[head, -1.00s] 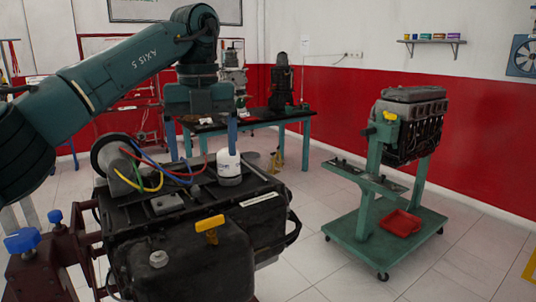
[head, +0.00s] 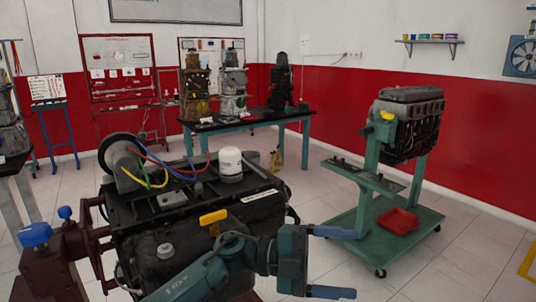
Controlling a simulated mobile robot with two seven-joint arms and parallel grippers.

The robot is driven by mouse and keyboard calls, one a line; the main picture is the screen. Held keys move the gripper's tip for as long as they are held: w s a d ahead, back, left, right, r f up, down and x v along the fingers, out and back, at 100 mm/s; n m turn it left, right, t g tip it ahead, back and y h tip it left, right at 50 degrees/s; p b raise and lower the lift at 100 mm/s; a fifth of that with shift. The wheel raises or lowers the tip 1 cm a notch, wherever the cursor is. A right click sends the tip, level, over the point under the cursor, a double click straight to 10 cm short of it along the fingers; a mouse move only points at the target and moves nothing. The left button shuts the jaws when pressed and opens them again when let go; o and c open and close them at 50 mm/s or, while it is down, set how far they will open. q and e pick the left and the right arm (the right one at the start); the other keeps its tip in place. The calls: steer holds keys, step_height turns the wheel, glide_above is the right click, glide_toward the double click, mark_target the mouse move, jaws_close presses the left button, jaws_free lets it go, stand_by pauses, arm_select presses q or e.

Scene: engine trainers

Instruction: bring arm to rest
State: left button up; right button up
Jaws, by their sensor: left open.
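My left arm enters at the bottom of the head view, in front of the black engine (head: 165,232). Its left gripper (head: 356,263) points right, with its two blue fingers spread apart and nothing between them. The gripper is to the right of the engine's lower front, apart from the white filter (head: 230,162) on the engine's top. Part of the engine's lower front is hidden behind my arm. My right gripper is not seen.
A green wheeled stand (head: 350,222) with a second engine (head: 408,125) and a red tray (head: 398,221) stands at the right, behind my gripper. A workbench (head: 240,124) with several engine parts is at the back. Tiled floor (head: 470,262) is clear at lower right.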

arm_select(q)
steer(key=a+f+n+t+y, duration=0.4)
steer(key=a+f+n+t, duration=0.3)
steer(key=n+t, duration=0.5)
steer(key=a+f+n+t+y, duration=0.3)
steer(key=a+f+n+t, duration=0.4)
steer(key=n+t, duration=0.45)
steer(key=s+a+f+n+g+y+p, duration=0.1)
steer(key=s+a+f+n+g+y, duration=0.7)
steer(key=s+a+f, duration=0.4)
steer(key=s+f, duration=0.3)
steer(key=f, duration=0.1)
steer(key=shift+s+a, duration=0.15)
steer(key=shift+s, duration=0.2)
